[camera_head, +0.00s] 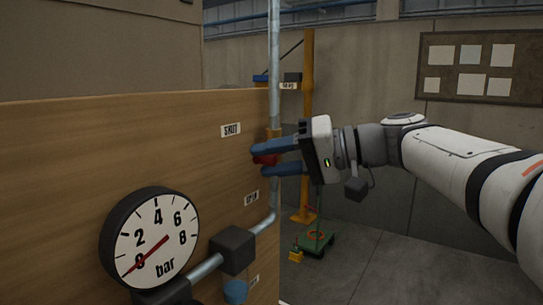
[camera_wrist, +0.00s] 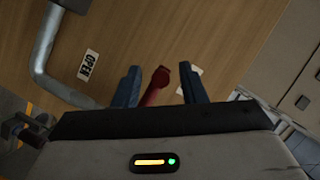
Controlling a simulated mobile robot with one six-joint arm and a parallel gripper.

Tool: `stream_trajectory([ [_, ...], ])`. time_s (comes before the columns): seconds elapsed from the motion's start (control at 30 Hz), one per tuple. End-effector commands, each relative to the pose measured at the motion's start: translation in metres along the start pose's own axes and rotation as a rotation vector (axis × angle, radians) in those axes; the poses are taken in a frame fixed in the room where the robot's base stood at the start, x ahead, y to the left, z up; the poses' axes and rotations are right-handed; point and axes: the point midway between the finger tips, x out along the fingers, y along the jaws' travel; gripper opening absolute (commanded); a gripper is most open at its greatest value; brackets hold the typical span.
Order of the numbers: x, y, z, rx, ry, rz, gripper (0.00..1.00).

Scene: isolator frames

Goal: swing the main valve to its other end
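The red valve handle (camera_head: 265,160) sits by the vertical pipe at the wooden panel's right edge. My gripper (camera_head: 258,161) is open, with one blue finger above the handle and one below it in the head view. In the wrist view the handle (camera_wrist: 157,84) lies between the fingers of my gripper (camera_wrist: 160,69), with a gap on each side. The SHUT label (camera_head: 231,130) is up and left of the handle. The OPEN label (camera_head: 251,198) is below it and also shows in the wrist view (camera_wrist: 89,65). The valve's pivot is mostly hidden.
A pressure gauge (camera_head: 152,238) stands at the lower left, its red needle at 0 bar. A dark box (camera_head: 232,249) sits on the bent lower pipe (camera_head: 263,224). A yellow post (camera_head: 307,120) and a green cart (camera_head: 316,243) stand behind. Floor at right is clear.

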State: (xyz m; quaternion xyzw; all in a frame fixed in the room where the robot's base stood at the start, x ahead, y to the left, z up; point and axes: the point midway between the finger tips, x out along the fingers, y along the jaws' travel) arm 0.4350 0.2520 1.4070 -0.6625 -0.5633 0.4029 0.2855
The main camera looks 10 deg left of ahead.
Motion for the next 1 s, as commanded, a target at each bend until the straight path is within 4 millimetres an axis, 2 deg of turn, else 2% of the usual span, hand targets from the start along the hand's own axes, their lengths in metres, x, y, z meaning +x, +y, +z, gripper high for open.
stream_trajectory([
  [0.2, 0.019, 0.001, -0.002, 0.001, 0.006, 0.004, 0.38],
  [0.5, 0.021, 0.003, -0.002, 0.002, 0.010, 0.007, 0.38],
  [1.0, 0.020, 0.003, -0.003, 0.002, 0.011, 0.008, 0.00],
])
